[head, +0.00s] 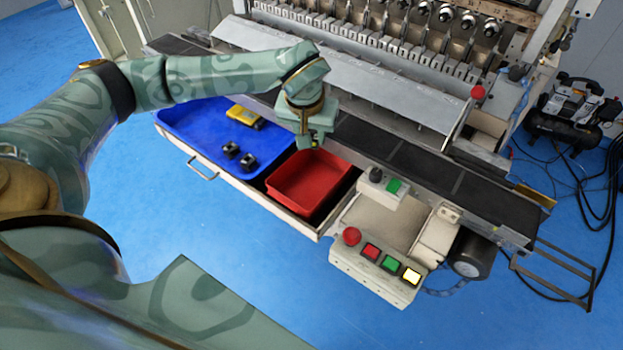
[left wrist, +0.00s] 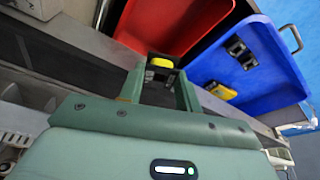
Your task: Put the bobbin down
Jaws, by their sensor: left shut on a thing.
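My left gripper (head: 307,146) hangs from its arm at the far edge of the red tray (head: 318,190), beside the conveyor belt. In the left wrist view, my left gripper (left wrist: 160,76) is shut on a bobbin (left wrist: 161,65) with a yellow winding and dark ends. The red tray (left wrist: 180,22) lies behind the bobbin there. In the head view the gripper mostly hides the bobbin, and I cannot tell its height above the tray. My right gripper is not in view.
The blue tray (head: 185,126) beside the red one holds two black pieces (head: 239,156) and a yellow device (head: 243,115). A dark conveyor belt (head: 430,166) runs behind. A button panel (head: 385,265) stands at the right. The red tray looks empty.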

